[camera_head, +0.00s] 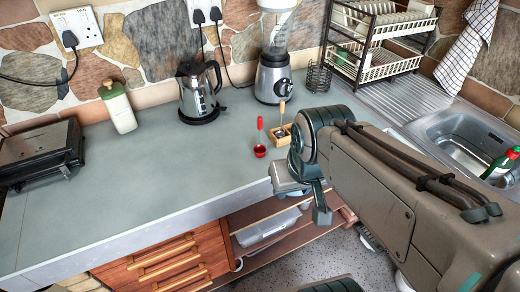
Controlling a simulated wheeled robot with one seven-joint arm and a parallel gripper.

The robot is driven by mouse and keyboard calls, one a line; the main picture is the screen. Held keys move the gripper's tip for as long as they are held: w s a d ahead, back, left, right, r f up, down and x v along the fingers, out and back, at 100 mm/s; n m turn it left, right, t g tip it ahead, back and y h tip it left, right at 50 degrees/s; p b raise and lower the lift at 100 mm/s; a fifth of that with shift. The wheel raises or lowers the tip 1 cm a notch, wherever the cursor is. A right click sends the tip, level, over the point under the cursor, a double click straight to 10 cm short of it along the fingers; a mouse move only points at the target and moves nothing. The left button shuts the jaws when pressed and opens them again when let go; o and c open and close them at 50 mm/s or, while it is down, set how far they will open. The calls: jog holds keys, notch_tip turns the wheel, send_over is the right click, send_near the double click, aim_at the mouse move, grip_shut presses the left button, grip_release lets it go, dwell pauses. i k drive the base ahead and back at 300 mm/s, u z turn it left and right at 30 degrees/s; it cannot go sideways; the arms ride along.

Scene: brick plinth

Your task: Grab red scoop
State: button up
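The red scoop (260,151) is on the grey-green counter, left of a small wooden box. Its red bowl is at the near end and its thin red handle points up in the picture. My gripper (308,193) is by the counter's front edge, below and right of the scoop in the picture, with a clear gap between them. It is seen partly from behind, and the wrist and arm hide part of it. I cannot tell how far its fingers are apart. Nothing red shows at the gripper.
The small wooden box (284,137) with a wooden-handled tool stands close right of the scoop. A blender (273,75), kettle (198,95), wire holder (319,77) and dish rack (385,60) stand behind. The sink (465,140) is right. The counter (170,175) left of the scoop is clear.

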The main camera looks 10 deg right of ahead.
aim_at(259, 151)
jog(key=k, duration=1.1)
jog(key=z, duration=0.7)
jog(key=i, duration=1.2)
jog(key=u, duration=0.7)
jog(key=i, duration=0.45)
jog(key=u, duration=0.5)
